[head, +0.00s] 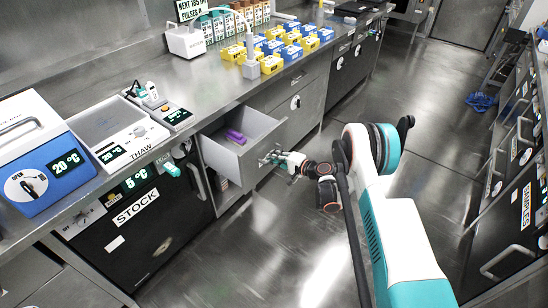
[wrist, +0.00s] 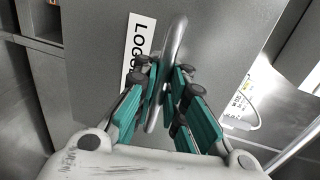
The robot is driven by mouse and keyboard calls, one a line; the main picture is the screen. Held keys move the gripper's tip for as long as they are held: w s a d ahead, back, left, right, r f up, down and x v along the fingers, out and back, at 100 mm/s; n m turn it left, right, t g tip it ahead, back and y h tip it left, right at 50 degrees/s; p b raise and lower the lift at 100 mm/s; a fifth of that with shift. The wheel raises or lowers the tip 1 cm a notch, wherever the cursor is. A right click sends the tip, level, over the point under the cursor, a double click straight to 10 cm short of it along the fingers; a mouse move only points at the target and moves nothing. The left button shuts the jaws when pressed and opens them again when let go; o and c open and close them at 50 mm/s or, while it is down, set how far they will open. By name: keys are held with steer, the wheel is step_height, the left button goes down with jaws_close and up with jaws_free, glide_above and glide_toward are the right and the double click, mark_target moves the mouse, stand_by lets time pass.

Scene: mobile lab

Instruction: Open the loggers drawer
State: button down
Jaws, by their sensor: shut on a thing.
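The loggers drawer (head: 236,150) is pulled out from under the bench, and a purple object (head: 235,137) lies inside it. Its front (wrist: 93,60) fills much of the wrist view, with a white label reading "LOG" (wrist: 138,45), partly hidden by a finger. My gripper (head: 277,160) is at the drawer front in the head view. In the wrist view its teal fingers (wrist: 165,90) are closed around the metal bar handle (wrist: 176,45), one on each side.
Below and left of the drawer is the black STOCK unit (head: 133,222) with a handle. The bench top (head: 210,90) holds a THAW device (head: 118,130), a blue box (head: 40,160) and several yellow and blue racks (head: 272,64). The floor (head: 290,235) in front is clear.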

steer(key=c, duration=1.7)
jaws_free()
steer(key=shift+o, duration=0.2)
steer(key=v, duration=1.2)
